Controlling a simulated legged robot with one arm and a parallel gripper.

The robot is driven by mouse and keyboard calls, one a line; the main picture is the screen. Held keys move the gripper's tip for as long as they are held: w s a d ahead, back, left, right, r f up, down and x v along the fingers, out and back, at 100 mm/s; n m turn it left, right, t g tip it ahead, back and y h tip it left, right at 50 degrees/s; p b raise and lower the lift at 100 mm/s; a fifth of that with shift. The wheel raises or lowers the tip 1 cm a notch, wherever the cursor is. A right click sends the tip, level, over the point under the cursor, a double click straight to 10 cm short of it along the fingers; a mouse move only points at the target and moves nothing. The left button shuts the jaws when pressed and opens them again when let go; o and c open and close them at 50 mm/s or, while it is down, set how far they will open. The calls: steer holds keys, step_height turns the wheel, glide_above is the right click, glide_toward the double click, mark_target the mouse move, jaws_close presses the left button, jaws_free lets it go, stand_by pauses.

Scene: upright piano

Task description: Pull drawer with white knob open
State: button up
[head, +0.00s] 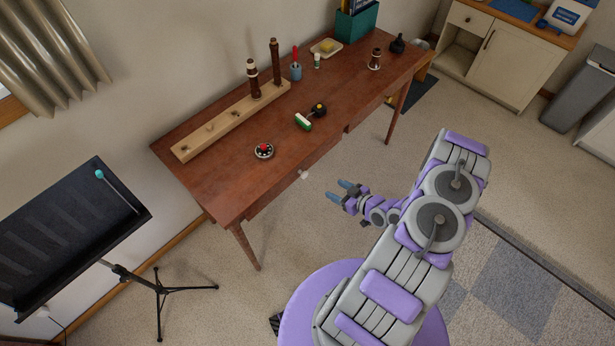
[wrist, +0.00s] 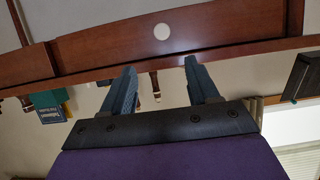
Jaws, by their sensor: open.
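The white knob (head: 304,174) sits on the front of the brown wooden table (head: 215,185), in the middle of its long near side. In the wrist view the round white knob (wrist: 162,31) stands out on the reddish-brown drawer front (wrist: 100,42), above the fingertips in the picture. The drawer appears shut. My gripper (head: 337,190) is open and empty, to the right of the knob and apart from it in the head view. Its two blue-grey fingers point towards the drawer; they also show in the wrist view (wrist: 160,66), spread apart with nothing between them.
On the table are a wooden rack (head: 228,122), a red-topped round item (head: 264,151), a green-and-white item (head: 303,122) and a blue cup (head: 296,72). A black music stand (head: 75,235) is at the left. The carpet before the drawer looks clear.

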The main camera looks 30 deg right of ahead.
steer(key=b, duration=0.1)
glide_toward(306, 175)
steer(key=w+a, duration=0.2)
steer(key=w+f, duration=0.1)
steer(key=w+f+b, duration=0.1)
steer(key=w, duration=0.1)
steer(key=w+f, duration=0.1)
steer(key=w, duration=0.1)
steer(key=shift+w+a+f, duration=0.1)
steer(key=shift+w+f, duration=0.1)
steer(key=shift+w+a+f, duration=0.1)
steer(key=shift+w+a, duration=0.05)
steer(key=shift+w, duration=0.05)
steer(key=shift+w+a, duration=0.1)
steer(key=shift+a, duration=0.3)
steer(key=shift+d, duration=0.35)
steer(key=c, duration=0.6)
steer(key=shift+a, duration=0.15)
jaws_close()
